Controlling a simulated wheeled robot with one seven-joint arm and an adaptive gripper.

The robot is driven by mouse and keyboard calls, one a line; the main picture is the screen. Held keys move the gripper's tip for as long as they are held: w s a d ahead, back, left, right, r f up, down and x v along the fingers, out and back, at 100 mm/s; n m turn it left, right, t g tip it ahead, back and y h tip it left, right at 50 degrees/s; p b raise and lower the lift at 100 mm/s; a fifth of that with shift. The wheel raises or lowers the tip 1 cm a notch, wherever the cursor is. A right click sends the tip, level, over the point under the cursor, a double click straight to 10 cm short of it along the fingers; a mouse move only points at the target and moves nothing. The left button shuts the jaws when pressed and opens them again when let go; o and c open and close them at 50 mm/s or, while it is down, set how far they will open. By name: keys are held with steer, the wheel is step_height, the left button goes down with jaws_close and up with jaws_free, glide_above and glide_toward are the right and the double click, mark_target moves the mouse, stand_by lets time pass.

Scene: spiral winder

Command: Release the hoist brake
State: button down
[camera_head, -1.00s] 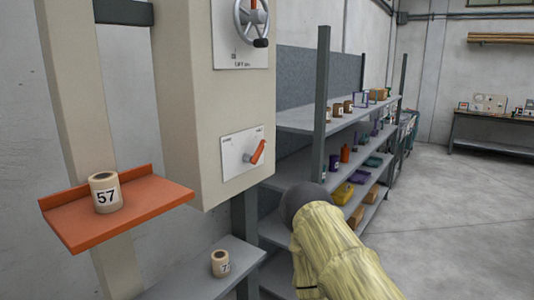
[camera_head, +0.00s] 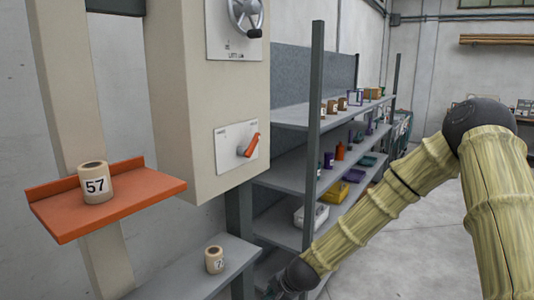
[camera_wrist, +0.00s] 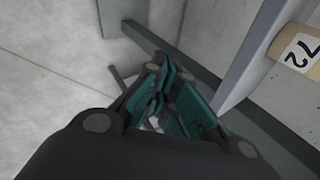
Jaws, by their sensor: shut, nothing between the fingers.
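An orange-red lever (camera_head: 250,146) sits on a white plate (camera_head: 229,138) low on the face of a beige cabinet (camera_head: 205,150). The lever tilts up to the right; the plate's small print is too small to read. A handwheel (camera_head: 238,15) with a dark knob is on a plate above it. My gripper (camera_wrist: 160,82) is shut and empty in the wrist view, with its teal fingers together. In the head view my arm reaches down to the bottom edge, its end low and right of the cabinet, well below the lever and apart from it.
A roll marked 57 (camera_head: 96,184) stands on an orange tray (camera_head: 110,208). A roll marked 72 (camera_wrist: 298,48) stands on a grey shelf (camera_head: 190,278) below the cabinet. A dark post (camera_head: 314,110) and loaded shelving stand right of the cabinet. Open floor (camera_head: 400,240) lies farther right.

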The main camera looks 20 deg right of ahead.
mark_target(253, 145)
steer(key=w+d+r+m+t+y, duration=0.15)
steer(key=w+r, duration=0.25)
steer(key=r, duration=0.4)
steer(key=w+d+r+m+t+b, duration=0.1)
steer(key=w+d+r+m, duration=0.15)
steer(key=r, duration=0.45)
steer(key=w+d+r+m+t+y, duration=0.1)
steer(key=w+r+t, duration=0.1)
steer(key=w+r, duration=0.45)
steer(key=d+r+m+t, duration=0.1)
steer(key=d+r, duration=0.2)
steer(key=r, duration=0.7)
steer(key=d+r+m+t+y+b, duration=0.1)
steer(key=d+r+m+t, duration=0.1)
steer(key=r, duration=0.7)
steer(key=shift+d+r+m, duration=0.3)
steer(key=shift+d+r, duration=0.1)
steer(key=shift+d, duration=0.25)
steer(key=w+a+p, duration=0.2)
steer(key=w+a, duration=0.4)
steer(key=w, duration=0.1)
steer(key=shift+a+r, duration=0.15)
